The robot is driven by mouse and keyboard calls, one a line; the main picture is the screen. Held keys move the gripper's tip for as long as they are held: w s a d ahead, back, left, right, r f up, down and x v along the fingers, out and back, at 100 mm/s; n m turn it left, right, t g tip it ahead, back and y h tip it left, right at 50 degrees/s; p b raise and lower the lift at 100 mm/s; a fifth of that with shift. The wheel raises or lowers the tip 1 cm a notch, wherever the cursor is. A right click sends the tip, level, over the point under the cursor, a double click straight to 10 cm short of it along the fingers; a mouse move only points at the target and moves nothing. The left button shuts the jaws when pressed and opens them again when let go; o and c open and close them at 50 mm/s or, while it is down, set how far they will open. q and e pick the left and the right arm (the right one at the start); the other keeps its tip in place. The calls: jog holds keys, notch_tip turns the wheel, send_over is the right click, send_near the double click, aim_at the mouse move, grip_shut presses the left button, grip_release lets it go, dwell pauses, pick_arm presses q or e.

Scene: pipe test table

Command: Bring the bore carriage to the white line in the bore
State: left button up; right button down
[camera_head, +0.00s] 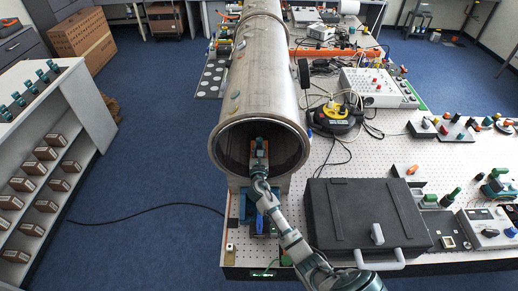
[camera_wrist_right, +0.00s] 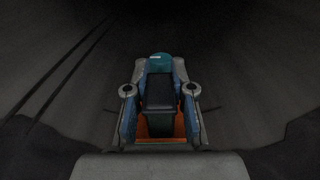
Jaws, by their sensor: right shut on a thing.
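The bore is the inside of a large metal pipe (camera_head: 262,75), whose open end faces me in the head view. My right arm reaches into its mouth, with the right gripper (camera_head: 259,152) just inside. In the right wrist view, the gripper is shut on the bore carriage (camera_wrist_right: 160,92), which shows a black upright part between the fingers and an orange part below. The dark bore wall surrounds it, with two dark lines along the left. I cannot make out the white line in either view. My left gripper is not in view.
The pipe lies along a perforated white table (camera_head: 330,150). A black case (camera_head: 345,215) with a light handle sits right of the pipe mouth. A yellow-and-black device (camera_head: 335,115) and a grey control box (camera_head: 375,88) stand farther back. A shelf (camera_head: 75,110) stands at the left.

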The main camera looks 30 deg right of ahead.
jog(key=shift+f, duration=0.25)
dwell(0.3)
jog(key=c, duration=0.9)
grip_release()
jog(key=shift+s+a, duration=0.1)
jog(key=shift+s, duration=0.05)
jog(key=v, duration=1.1)
jog(key=shift+s+a+f, duration=0.1)
jog(key=shift+s+a, duration=0.15)
